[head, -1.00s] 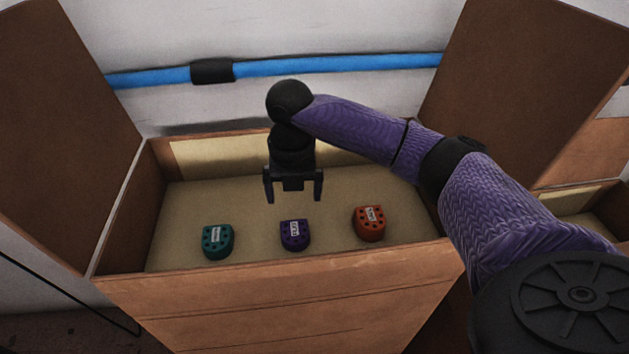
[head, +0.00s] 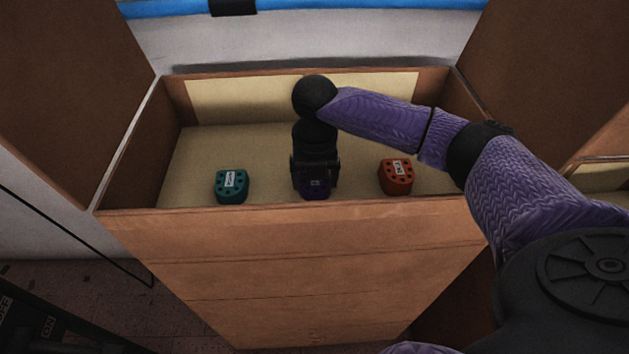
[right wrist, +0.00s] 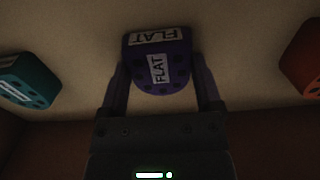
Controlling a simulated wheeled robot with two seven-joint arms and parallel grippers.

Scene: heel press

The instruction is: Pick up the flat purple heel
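The flat purple heel (head: 315,190) lies on the floor of the open wooden box, between a teal heel and an orange heel. In the head view my right gripper (head: 315,178) is down over it and hides most of it. In the right wrist view the purple heel (right wrist: 158,62) shows "FLAT" labels on its top and side. The fingers of my right gripper (right wrist: 161,85) stand on either side of it, very near its sides and looking open; contact is not clear. My left gripper is not in view.
The teal heel (head: 232,186) lies to the left and the orange heel (head: 396,176) to the right, each with clear floor between. The box's front wall (head: 300,250) rises close in front of the heels. A dark object with lettering (head: 35,320) shows at bottom left.

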